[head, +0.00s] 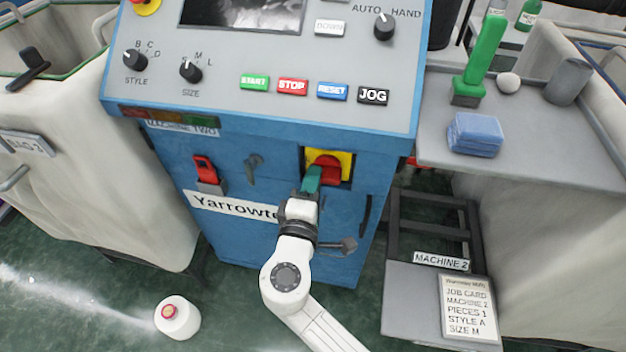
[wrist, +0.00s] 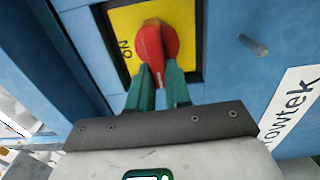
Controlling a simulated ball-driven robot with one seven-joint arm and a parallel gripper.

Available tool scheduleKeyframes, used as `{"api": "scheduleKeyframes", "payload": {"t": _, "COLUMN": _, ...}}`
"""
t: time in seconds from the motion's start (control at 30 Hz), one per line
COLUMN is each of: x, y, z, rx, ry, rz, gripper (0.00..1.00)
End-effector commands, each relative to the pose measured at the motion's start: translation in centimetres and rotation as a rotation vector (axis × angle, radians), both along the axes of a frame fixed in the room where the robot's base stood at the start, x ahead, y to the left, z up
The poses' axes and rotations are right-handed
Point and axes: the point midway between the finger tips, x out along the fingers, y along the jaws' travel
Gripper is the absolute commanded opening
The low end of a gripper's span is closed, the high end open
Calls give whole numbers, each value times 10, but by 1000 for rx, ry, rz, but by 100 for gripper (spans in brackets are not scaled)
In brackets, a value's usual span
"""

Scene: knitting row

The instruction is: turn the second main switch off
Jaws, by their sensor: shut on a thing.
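The main switch is a red rotary handle (head: 327,165) on a yellow plate (head: 345,159), set into the front of the blue machine labelled MACHINE TWO. In the wrist view the red handle (wrist: 155,50) stands on the yellow plate (wrist: 126,22), with the word ON at the plate's left side. The handle's grip points down in that view. My gripper (head: 315,176) reaches the switch from below. In the wrist view its green fingers (wrist: 159,84) lie on either side of the handle's grip, shut on it. The OFF mark is not visible.
A red-and-grey lever (head: 207,172) and a grey hook (head: 253,167) are left of the switch. A grey peg (wrist: 254,45) sticks out near the plate.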

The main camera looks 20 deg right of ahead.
Motion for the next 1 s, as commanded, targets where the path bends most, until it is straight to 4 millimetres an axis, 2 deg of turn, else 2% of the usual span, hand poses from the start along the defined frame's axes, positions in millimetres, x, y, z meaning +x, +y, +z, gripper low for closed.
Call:
{"api": "scheduleKeyframes", "payload": {"t": 0.03, "x": 0, "y": 1, "z": -1, "rx": -3, "ry": 3, "rz": 4, "gripper": 0}}
{"api": "scheduleKeyframes", "payload": {"t": 0.07, "x": 0, "y": 1, "z": -1, "rx": -3, "ry": 3, "rz": 4, "gripper": 20}}
{"api": "scheduleKeyframes", "payload": {"t": 0.3, "x": 0, "y": 1, "z": -1, "rx": -1, "ry": 2, "rz": 2, "gripper": 43}}
{"api": "scheduleKeyframes", "payload": {"t": 0.67, "x": -6, "y": 5, "z": 0, "rx": -1, "ry": 1, "rz": 2, "gripper": 44}}
{"api": "scheduleKeyframes", "payload": {"t": 1.0, "x": -55, "y": 41, "z": -1, "rx": 0, "ry": 3, "rz": 5, "gripper": 44}}
